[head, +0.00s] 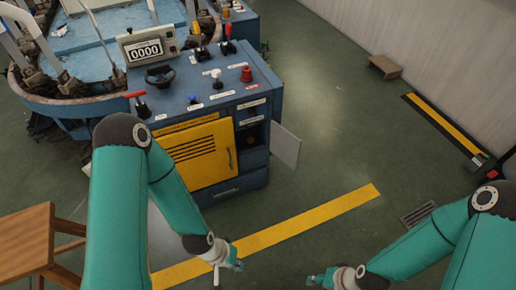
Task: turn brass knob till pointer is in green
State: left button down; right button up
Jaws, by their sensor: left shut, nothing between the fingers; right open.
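A blue machine cabinet (215,85) stands at the upper middle, with several controls on its sloping top. An open compartment (251,136) is on its right front, with a pale door (286,145) swung out to the right. The inside is dark, with small details too small to tell. I cannot make out a brass knob, a pointer or a green zone for certain. My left gripper (236,264) is shut and empty, low in front of the cabinet and well apart from it. My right gripper (313,281) is open and empty at the bottom edge, further from the cabinet.
The top carries a counter reading 0000 (146,50), a black handwheel (160,76), a red T-handle (138,103), levers and a red knob (246,74). A yellow louvred door (196,155) is on the front. A wooden stool (28,240) stands left.

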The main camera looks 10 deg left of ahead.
aim_at(249, 140)
jog(key=u, duration=0.15)
jog(key=i, duration=0.85)
jog(key=z, duration=0.05)
